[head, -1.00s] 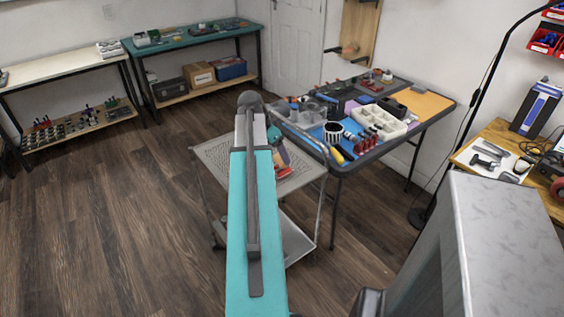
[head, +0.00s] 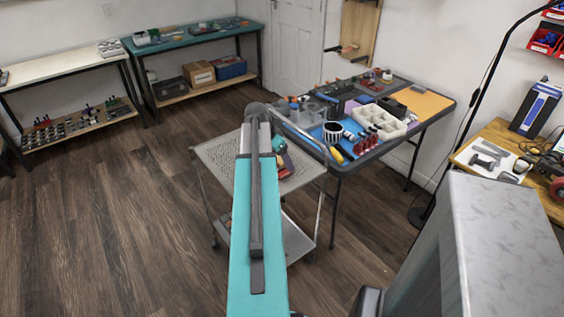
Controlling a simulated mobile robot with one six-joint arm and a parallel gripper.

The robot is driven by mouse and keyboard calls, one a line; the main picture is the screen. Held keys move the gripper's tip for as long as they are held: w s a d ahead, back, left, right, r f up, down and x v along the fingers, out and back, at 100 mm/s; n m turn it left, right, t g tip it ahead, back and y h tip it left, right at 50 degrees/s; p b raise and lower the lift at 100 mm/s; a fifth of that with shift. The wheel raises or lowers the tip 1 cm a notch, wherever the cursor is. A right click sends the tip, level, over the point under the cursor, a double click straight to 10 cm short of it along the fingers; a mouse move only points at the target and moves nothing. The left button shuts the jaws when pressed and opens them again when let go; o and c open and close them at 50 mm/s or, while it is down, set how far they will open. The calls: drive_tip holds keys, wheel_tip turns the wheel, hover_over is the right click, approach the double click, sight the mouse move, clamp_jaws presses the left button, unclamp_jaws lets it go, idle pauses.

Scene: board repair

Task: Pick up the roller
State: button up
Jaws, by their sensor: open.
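I cannot pick out the roller for certain in the head view; the small tools here are too small to tell apart. My gripper cannot be made out. My own teal arm stands in the middle of the view and hides part of the grey cart (head: 215,152). A small teal, dark and red item (head: 284,158) shows just right of my arm over the cart top; I cannot tell what it is.
A dark table (head: 358,152) behind the cart holds a striped cup (head: 333,132), a white compartment tray (head: 378,122) and several red-handled tools. A wooden bench (head: 503,133) at right carries grey tools on a white sheet. Wood floor (head: 110,220) at left is clear.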

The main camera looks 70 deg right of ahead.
drive_tip(key=shift+p+x, duration=0.45)
drive_tip(key=shift+x, duration=1.8)
drive_tip(key=shift+s, duration=0.15)
drive_tip(key=shift+r, duration=0.1)
drive_tip(key=c, duration=1.1)
